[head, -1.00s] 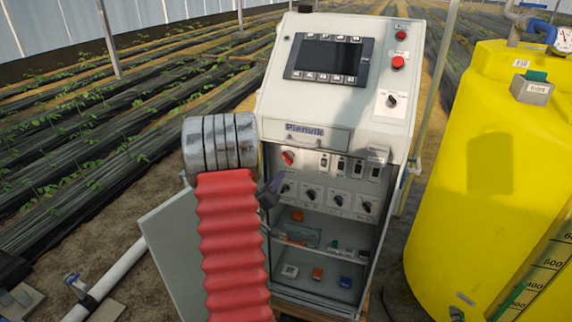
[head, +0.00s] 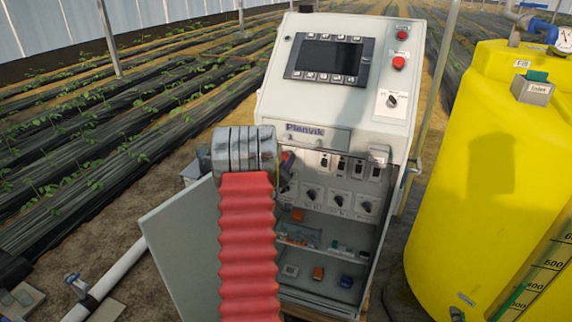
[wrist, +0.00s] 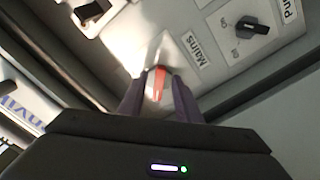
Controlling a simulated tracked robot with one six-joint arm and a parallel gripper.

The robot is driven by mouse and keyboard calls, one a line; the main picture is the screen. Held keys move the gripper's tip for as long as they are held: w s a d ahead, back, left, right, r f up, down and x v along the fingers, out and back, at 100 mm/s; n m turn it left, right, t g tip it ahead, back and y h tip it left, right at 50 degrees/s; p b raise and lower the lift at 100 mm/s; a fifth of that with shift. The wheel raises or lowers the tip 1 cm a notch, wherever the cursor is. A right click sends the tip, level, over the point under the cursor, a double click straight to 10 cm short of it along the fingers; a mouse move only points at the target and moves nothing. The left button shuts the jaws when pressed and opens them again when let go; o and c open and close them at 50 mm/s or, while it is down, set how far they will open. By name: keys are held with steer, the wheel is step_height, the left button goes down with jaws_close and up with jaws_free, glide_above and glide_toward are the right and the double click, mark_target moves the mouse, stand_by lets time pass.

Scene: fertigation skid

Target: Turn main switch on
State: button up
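The main switch is a red rotary knob (wrist: 157,82) on a pale plate beside the label "Mains" in the wrist view. In the head view its red top (head: 288,156) shows at the upper left of the open cabinet bay, partly hidden by my arm. My gripper (wrist: 158,80) has its two dark purple fingers on either side of the knob. The fingertips are close to its sides; whether they press on it I cannot tell. In the head view my gripper is mostly hidden behind my arm.
A black knob marked On and Off (wrist: 252,27) sits close to the mains switch. The grey cabinet (head: 340,110) has several other knobs and breakers. Its open door (head: 180,245) hangs at the lower left. A yellow tank (head: 480,180) stands at the right.

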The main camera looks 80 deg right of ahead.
steer(key=shift+c, duration=0.7)
jaws_close()
steer(key=shift+m, duration=0.3)
steer(key=shift+w+f+m, duration=0.1)
steer(key=shift+w+m, duration=0.1)
steer(key=shift+m, duration=4.2)
steer(key=shift+w+m, duration=0.15)
steer(key=shift+m, duration=4.25)
